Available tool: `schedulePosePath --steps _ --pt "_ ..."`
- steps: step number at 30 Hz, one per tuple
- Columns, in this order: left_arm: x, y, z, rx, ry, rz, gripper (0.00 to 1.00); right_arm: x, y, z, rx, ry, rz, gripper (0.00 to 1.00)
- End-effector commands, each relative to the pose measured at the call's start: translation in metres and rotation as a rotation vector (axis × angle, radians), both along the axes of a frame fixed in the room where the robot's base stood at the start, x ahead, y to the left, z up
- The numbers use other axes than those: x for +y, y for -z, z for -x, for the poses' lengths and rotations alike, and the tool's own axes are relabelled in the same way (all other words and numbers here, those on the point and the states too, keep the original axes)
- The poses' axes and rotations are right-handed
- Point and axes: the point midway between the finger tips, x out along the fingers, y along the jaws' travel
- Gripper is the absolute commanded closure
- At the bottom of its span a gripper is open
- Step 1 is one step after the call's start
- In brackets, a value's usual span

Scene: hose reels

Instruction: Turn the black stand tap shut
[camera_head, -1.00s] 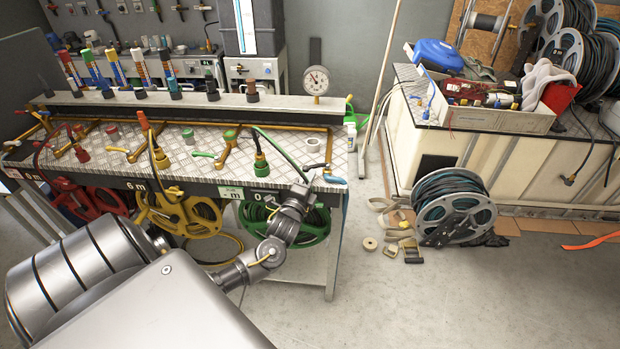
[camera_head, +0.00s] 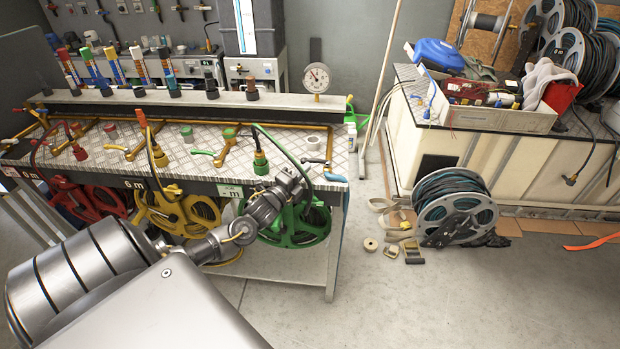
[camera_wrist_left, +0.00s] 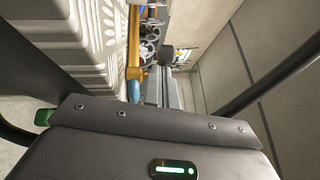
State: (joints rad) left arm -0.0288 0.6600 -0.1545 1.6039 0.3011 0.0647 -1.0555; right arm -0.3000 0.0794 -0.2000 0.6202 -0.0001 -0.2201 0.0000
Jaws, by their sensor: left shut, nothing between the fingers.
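I cannot tell for certain which tap is the black stand tap; no tap shows a clearly black handle. A tap with a blue lever (camera_head: 335,177) sits at the right end of the tap bench (camera_head: 300,143). My left gripper (camera_head: 301,177) is at the bench's front right edge, close to that tap; I cannot tell whether they touch. It is shut and empty, its fingertips small and hard to see. In the left wrist view, a brass pipe (camera_wrist_left: 133,45) and a blue part (camera_wrist_left: 133,91) show beyond my gripper's housing. My right gripper is not in view.
Taps with orange (camera_head: 118,148) and green (camera_head: 203,152) levers stand further left. Red, yellow (camera_head: 175,215) and green reels (camera_head: 300,226) hang below.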

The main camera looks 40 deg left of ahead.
Motion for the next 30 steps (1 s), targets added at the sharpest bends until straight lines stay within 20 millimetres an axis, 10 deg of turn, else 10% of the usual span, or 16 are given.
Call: schedulePosePath --steps 30 --pt "0.012 -0.003 -0.004 -0.003 -0.009 -0.003 1.00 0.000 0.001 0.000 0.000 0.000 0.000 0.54"
